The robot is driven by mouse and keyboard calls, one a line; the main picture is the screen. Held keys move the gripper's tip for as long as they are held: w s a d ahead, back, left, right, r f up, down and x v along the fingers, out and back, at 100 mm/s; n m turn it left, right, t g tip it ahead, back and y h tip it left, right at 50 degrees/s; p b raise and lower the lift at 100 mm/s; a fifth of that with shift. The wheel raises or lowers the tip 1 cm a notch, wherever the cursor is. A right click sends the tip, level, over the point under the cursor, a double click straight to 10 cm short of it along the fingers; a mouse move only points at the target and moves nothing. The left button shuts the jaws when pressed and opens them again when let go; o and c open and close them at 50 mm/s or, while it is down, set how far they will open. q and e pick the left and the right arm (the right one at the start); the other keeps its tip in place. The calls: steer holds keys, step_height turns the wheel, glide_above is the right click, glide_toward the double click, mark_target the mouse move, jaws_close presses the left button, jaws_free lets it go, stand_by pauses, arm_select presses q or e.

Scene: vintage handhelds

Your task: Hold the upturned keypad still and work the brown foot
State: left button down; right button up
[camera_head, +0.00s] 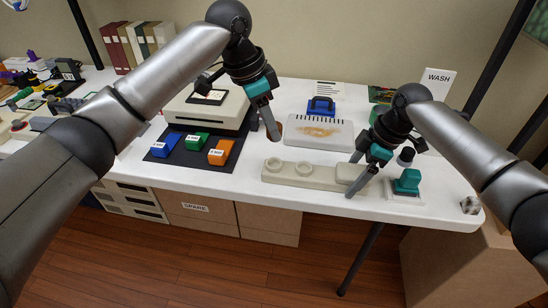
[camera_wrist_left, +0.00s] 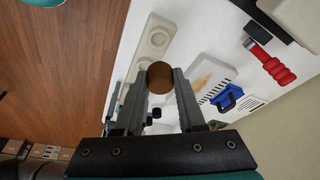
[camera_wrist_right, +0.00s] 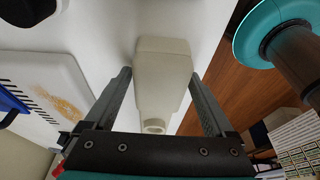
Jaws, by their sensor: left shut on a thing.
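The beige keypad (camera_head: 300,173) lies lengthwise near the table's front edge, with two round ring seats on its left part and a raised block at its right end. It also shows in the left wrist view (camera_wrist_left: 148,48) and the right wrist view (camera_wrist_right: 163,85). My left gripper (camera_head: 272,135) is shut on the round brown foot (camera_wrist_left: 160,77), held above and behind the keypad's left part. The foot shows only partly in the head view. My right gripper (camera_head: 354,176) is open, its fingers on either side of the raised block, with gaps visible in its wrist view.
A teal-topped block (camera_head: 407,182) stands close right of my right gripper. A dark mat (camera_head: 165,158) with blue, green and orange blocks lies left.

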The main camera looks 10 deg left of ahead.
steer(key=shift+o, duration=0.6)
steer(key=shift+v, duration=3.75)
steer(key=v, duration=1.2)
